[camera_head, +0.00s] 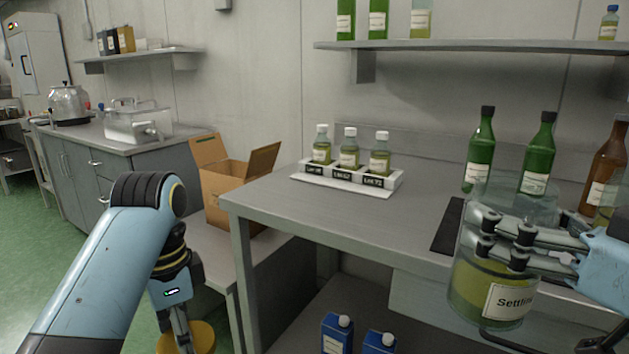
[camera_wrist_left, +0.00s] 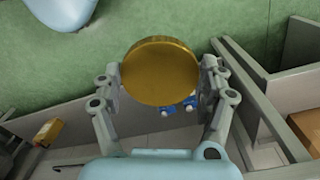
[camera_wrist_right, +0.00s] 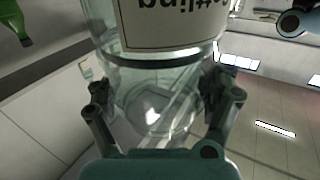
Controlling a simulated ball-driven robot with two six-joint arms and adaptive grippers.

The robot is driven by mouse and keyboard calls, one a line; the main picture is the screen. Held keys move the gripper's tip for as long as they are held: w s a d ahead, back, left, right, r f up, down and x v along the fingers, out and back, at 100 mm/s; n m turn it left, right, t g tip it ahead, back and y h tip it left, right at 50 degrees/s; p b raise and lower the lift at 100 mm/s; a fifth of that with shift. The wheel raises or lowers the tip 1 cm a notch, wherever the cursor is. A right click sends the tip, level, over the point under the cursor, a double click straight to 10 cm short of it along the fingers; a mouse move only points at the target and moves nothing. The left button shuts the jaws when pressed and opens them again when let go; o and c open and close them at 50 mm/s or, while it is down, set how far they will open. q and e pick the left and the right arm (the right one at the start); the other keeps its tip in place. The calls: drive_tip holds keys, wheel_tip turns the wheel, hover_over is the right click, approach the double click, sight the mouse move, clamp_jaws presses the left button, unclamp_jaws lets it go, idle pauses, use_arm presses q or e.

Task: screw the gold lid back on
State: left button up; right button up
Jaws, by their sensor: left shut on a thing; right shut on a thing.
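The gold lid (camera_wrist_left: 161,72) is a round disc between the fingers of my left gripper (camera_wrist_left: 160,85), which is shut on it. In the head view the lid (camera_head: 197,340) shows low at the bottom edge, at the left gripper (camera_head: 182,330). A large glass jar (camera_head: 492,290) with yellow-green contents and a label starting "Settlin" is held by my right gripper (camera_head: 500,240), shut around its upper part. The jar also fills the right wrist view (camera_wrist_right: 150,95). Its top shows no lid. The lid and jar are well apart.
A steel table (camera_head: 340,215) bears a white rack (camera_head: 350,178) with three small bottles, and green bottles (camera_head: 480,150) stand near the jar. An open cardboard box (camera_head: 225,185) stands left of the table. Blue cartons (camera_head: 338,335) are below.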

idle(0.3)
drive_tip(key=w+a+f+n+g+y, duration=0.2)
drive_tip(key=a+n+g+y, duration=0.6)
drive_tip(key=a, duration=0.7)
drive_tip(key=shift+g, duration=0.7)
drive_tip(key=shift+a, duration=0.1)
